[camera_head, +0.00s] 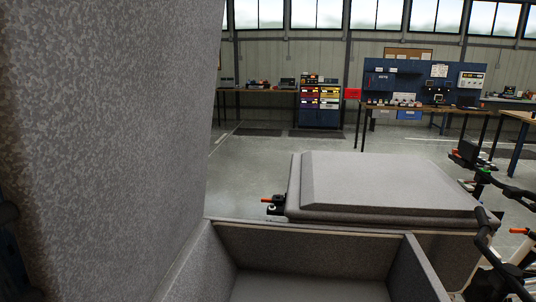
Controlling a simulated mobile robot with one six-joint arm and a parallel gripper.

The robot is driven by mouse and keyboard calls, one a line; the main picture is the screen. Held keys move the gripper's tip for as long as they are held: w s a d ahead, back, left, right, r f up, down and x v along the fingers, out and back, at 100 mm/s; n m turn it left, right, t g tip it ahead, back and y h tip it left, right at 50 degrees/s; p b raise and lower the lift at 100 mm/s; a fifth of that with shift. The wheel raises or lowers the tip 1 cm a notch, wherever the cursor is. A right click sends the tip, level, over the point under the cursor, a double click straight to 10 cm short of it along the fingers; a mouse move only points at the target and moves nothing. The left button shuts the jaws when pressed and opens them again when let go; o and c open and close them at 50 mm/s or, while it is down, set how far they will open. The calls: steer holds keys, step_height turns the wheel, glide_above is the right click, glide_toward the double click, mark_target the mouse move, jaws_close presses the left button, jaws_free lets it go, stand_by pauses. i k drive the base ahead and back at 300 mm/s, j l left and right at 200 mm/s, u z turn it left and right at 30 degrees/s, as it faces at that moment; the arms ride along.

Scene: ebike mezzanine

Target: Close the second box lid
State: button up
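An open grey box (310,231) stands at the bottom of the view, and its inside looks empty. A large speckled grey panel (110,130) rises steeply along the left of the view, close to the camera. It looks like the raised lid of the open box; its hinge is not clear to see. Behind the open box, a second grey box has its lid (385,183) lying flat and shut. My gripper is not in view.
Bike handlebars (485,240) stand close at the right. A small black part with a red-orange end (274,204) sits beside the shut lid. Workbenches (425,107) and a drawer cabinet (320,102) line the far wall. The floor between is mostly clear.

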mark_target(106, 106)
steer(key=u, duration=0.45)
steer(key=k+u, duration=0.1)
steer(key=u, duration=0.3)
steer(key=k+u, duration=0.1)
steer(key=u, duration=0.8)
steer(key=k, duration=0.05)
